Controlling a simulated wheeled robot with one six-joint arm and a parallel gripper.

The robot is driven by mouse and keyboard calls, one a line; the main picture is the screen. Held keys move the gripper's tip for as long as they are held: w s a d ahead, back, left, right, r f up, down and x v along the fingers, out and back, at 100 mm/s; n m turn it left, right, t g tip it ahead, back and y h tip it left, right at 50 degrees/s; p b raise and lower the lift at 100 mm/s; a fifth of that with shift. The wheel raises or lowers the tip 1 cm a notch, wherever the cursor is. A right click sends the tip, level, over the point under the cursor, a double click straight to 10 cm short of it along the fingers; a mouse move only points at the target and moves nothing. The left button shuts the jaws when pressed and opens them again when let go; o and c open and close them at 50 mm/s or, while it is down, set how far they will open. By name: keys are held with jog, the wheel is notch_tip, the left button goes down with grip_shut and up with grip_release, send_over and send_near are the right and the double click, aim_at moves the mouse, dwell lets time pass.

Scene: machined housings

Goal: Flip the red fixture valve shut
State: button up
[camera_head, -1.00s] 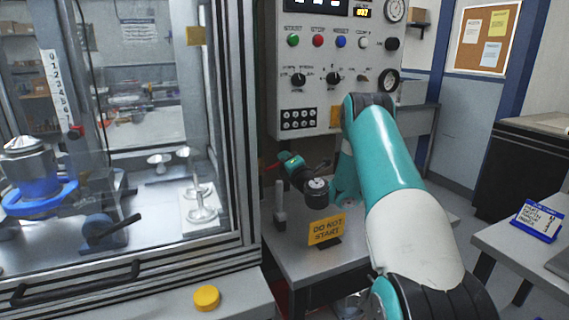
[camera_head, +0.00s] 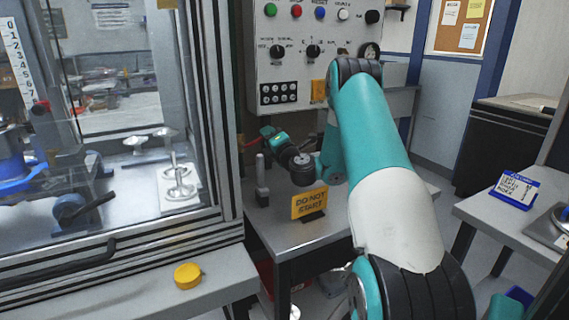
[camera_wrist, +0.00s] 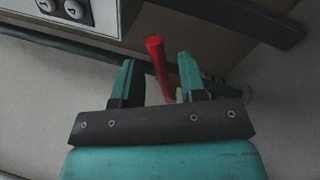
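The red valve handle (camera_wrist: 155,50) is a thin red lever in the wrist view. It stands in the gap between the two teal fingers of my gripper (camera_wrist: 157,70), with space visible on both sides, nearer the right finger. My gripper is open. A bit of the red handle (camera_head: 250,143) shows just beyond the fingertips. The valve's body and pipe are mostly hidden in both views.
A control panel (camera_head: 290,70) with knobs and buttons stands behind my arm. A glass-fronted enclosure (camera_head: 228,190) is close on the left. A yellow "DO NOT START" sign (camera_head: 309,203) and a grey post (camera_head: 262,185) stand on the small table (camera_head: 280,236).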

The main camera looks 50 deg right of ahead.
jog(key=b+v, duration=1)
jog(key=b, duration=0.1)
jog(key=shift+b, duration=0.35)
jog(key=shift+a, duration=0.15)
